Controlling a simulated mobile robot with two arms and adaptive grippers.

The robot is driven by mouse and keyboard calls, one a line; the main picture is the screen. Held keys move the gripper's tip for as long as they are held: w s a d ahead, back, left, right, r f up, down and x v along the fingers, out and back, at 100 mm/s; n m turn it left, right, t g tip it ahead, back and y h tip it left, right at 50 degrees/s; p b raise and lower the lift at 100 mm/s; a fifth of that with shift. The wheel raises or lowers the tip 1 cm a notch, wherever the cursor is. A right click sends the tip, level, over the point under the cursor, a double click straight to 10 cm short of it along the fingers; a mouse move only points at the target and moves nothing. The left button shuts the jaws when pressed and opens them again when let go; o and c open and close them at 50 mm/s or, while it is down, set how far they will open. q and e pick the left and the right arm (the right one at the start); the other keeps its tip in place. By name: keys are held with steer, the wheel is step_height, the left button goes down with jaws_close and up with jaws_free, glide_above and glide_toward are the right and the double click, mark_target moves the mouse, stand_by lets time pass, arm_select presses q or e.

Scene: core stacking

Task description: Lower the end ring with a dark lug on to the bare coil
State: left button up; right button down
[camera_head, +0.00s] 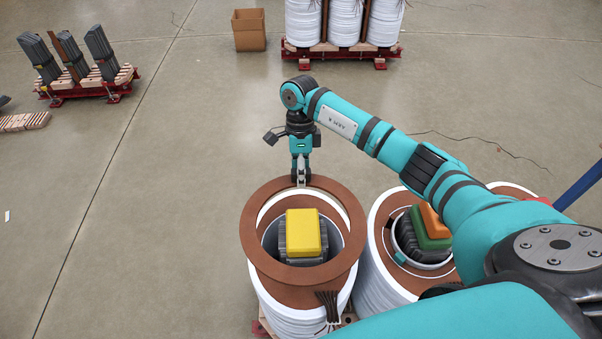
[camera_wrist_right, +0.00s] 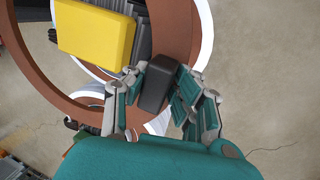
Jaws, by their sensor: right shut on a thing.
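The brown end ring (camera_head: 247,240) is level, or nearly so, over the white coil (camera_head: 300,309) at bottom centre. A yellow-topped core (camera_head: 303,232) shows through its opening. White and brown surfaces show inside and below the ring's edge, so it seems to hover a little above the coil; the exact gap cannot be told. My right gripper (camera_head: 301,178) is at the ring's far edge. In the right wrist view, my right gripper (camera_wrist_right: 158,100) is shut on the dark lug (camera_wrist_right: 156,86), with the brown ring (camera_wrist_right: 181,30) beyond. My left gripper is not in view.
A neighbouring coil (camera_head: 370,262) stands close on the right, with green (camera_head: 430,228) and orange (camera_head: 436,218) blocks in it. A cardboard box (camera_head: 249,30), a red pallet of white coils (camera_head: 341,50) and a rack of dark cores (camera_head: 88,85) stand farther back.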

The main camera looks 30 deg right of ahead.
steer(key=shift+f+b, duration=0.65)
steer(key=shift+f, duration=0.3)
steer(key=shift+f+b, duration=0.65)
steer(key=shift+f, duration=0.1)
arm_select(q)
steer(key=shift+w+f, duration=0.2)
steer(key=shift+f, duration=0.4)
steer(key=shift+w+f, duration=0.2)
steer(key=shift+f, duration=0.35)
arm_select(e)
steer(key=shift+f, duration=0.35)
steer(key=shift+f+b, duration=0.4)
steer(key=shift+b, duration=0.15)
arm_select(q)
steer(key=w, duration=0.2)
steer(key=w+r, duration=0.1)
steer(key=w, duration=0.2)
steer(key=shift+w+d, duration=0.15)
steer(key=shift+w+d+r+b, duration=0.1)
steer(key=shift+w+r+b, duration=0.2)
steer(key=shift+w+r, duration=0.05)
arm_select(e)
steer(key=shift+f, duration=0.4)
